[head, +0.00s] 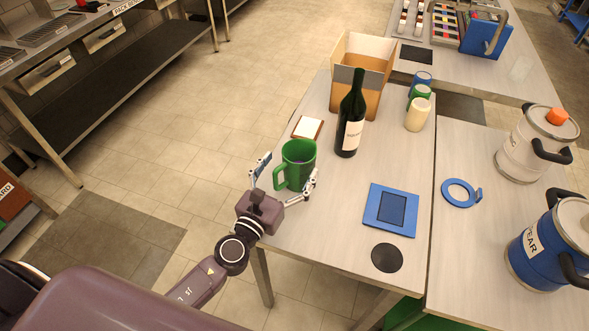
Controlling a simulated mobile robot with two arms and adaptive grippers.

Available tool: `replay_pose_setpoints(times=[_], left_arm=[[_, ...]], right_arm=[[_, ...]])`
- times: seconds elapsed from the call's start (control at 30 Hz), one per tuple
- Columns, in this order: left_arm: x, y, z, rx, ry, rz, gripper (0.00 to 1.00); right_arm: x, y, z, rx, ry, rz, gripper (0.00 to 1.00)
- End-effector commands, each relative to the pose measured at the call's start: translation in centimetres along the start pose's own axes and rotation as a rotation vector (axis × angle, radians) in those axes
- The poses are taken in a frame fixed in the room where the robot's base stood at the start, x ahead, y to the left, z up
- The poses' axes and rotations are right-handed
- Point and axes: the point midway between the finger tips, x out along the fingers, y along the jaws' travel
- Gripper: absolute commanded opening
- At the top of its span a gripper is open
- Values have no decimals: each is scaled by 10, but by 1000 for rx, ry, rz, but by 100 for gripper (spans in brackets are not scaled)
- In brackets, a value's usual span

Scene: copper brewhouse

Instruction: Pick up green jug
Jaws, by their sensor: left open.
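A green jug (301,156) stands upright near the left edge of the table, its handle facing left toward the gripper. My left gripper (287,178) is open, with one finger to the left of the jug and the other at its lower right side. The jug is between the two fingers, and whether they touch it I cannot tell. My right gripper is not in view.
A dark wine bottle (351,120) stands just right of the jug. Behind are a small framed tile (307,128), an open cardboard box (359,68) and several cups. A blue square frame (390,211) and a black disc (386,257) lie in front. Lidded pots (532,147) stand at right.

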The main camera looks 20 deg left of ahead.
Motion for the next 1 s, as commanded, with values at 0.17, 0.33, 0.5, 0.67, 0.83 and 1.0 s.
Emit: replay_pose_setpoints(times=[0.17,0.33,0.5,0.67,0.83,1.0], left_arm=[[28,0,1,-1,-2,0,84],[39,0,0,-1,-1,0,84],[39,0,-1,-1,0,0,84],[39,0,-1,-1,-1,0,70],[39,0,-1,-1,-1,0,51],[39,0,-1,-1,-1,0,32]], right_arm=[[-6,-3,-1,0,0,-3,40],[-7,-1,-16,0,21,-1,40],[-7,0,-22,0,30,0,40],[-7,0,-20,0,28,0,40],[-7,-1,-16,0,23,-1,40],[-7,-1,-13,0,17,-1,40]])
